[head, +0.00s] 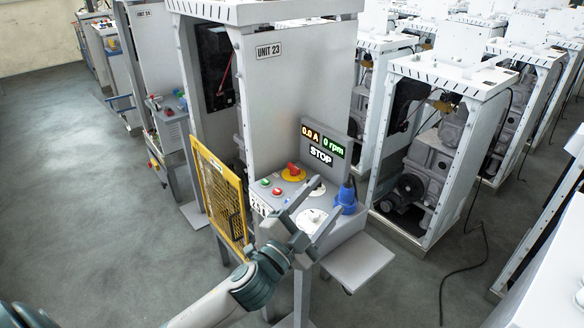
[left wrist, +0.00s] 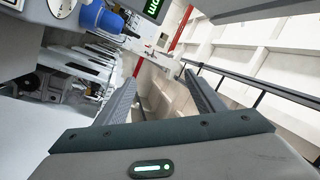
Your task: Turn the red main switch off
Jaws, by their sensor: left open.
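The red main switch (head: 294,170) sits on a yellow round plate at the back of the control panel (head: 268,207) of Unit 23. The display (head: 322,143) above the panel reads 0.0 A, 0 rpm and STOP. My left gripper (head: 296,213) is over the front part of the panel, open and empty, nearer to me than the switch. In the left wrist view its two fingers (left wrist: 160,90) are spread with nothing between them; the red switch does not show there. My right gripper is not in view.
A blue plug (head: 346,197) stands at the panel's right side and shows in the left wrist view (left wrist: 103,18). A yellow mesh guard (head: 219,195) stands open at the left. A grey shelf (head: 357,262) juts out at lower right. Green and red buttons (head: 270,186) lie left of the switch.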

